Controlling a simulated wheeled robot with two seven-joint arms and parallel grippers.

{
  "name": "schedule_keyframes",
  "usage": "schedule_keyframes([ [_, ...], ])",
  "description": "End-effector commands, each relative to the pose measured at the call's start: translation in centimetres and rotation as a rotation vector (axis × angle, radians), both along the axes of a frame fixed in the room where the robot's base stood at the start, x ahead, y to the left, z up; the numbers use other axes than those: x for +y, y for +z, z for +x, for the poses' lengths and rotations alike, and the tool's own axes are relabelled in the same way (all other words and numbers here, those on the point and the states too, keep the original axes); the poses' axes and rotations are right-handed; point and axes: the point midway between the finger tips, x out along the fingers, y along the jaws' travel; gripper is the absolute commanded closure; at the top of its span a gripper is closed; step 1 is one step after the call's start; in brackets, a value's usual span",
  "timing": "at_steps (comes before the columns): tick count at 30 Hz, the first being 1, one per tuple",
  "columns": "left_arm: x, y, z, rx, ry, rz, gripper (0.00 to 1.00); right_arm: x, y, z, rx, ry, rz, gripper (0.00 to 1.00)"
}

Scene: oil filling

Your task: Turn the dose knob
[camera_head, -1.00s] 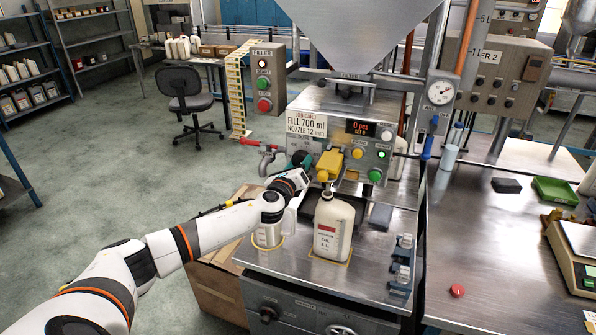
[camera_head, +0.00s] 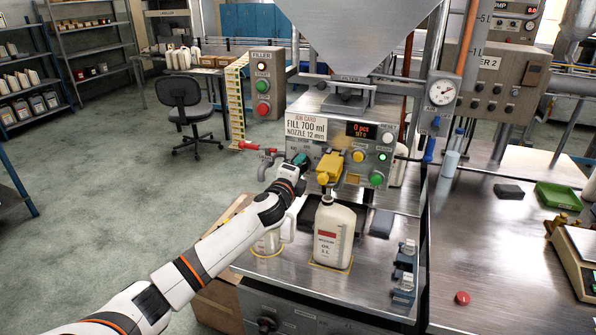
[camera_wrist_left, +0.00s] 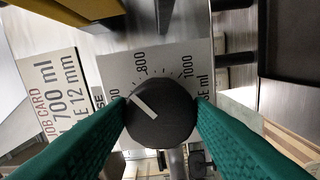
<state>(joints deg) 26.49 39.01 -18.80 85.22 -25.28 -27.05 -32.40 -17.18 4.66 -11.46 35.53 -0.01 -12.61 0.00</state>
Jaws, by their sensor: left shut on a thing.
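The dose knob (camera_wrist_left: 160,115) is a dark round knob with a white pointer line, on a pale scale plate in the left wrist view. The pointer aims up and left, to the left of the printed 800. The 1000 mark is up and right. My left gripper (camera_wrist_left: 162,104) has its green fingers closed against both sides of the knob. In the head view my left gripper (camera_head: 300,162) is at the left part of the filler's front panel, hiding the knob there. The job card (camera_head: 306,131) above reads FILL 700 ml, NOZZLE 12 mm. My right gripper is out of view.
A yellow nozzle block (camera_head: 330,169) is just right of my gripper. A white oil bottle (camera_head: 333,234) stands below on the steel bench, with another white container (camera_head: 268,241) to its left, partly behind my arm. A red-handled tap (camera_head: 258,147) is to the left.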

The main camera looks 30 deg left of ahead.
Motion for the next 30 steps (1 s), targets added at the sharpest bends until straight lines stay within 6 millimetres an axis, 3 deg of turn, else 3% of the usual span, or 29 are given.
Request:
schedule_keyframes([
  [9, -0.05, -0.06, 0.00, -0.029, -0.001, -0.126, 0.77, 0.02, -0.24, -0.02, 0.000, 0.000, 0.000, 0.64],
  [26, -0.07, -0.04, 0.01, -0.035, -0.001, -0.152, 0.77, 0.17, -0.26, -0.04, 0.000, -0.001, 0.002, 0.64],
  [27, -0.07, -0.04, 0.01, -0.035, -0.001, -0.152, 0.49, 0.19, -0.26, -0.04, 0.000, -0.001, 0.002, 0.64],
  [30, -0.07, -0.03, 0.01, -0.035, -0.001, -0.151, 0.33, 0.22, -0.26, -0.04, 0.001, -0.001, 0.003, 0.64],
])
